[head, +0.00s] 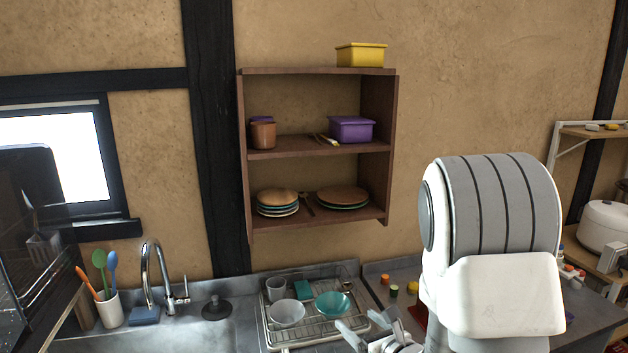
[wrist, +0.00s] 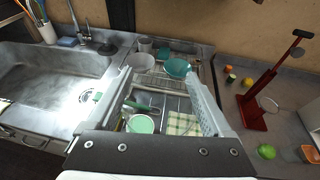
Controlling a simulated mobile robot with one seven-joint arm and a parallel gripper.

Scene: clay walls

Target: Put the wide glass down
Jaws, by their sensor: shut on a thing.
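My gripper (wrist: 163,92) shows in the wrist view with its two pale fingers set wide apart, and at the bottom of the head view (head: 372,328). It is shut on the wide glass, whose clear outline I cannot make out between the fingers. Below the fingers, an open compartment or drawer shows a pale green round dish or cup (wrist: 141,123) and a checked cloth (wrist: 183,124). Whether the glass touches anything is hidden.
The dish rack (head: 312,335) holds a small glass (head: 276,287), a white bowl (head: 287,313) and a teal bowl (head: 332,304). The sink (wrist: 45,75) lies left. A red stand (wrist: 252,112) and a green fruit (wrist: 267,151) occupy the right counter. A wall shelf (head: 318,151) hangs above.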

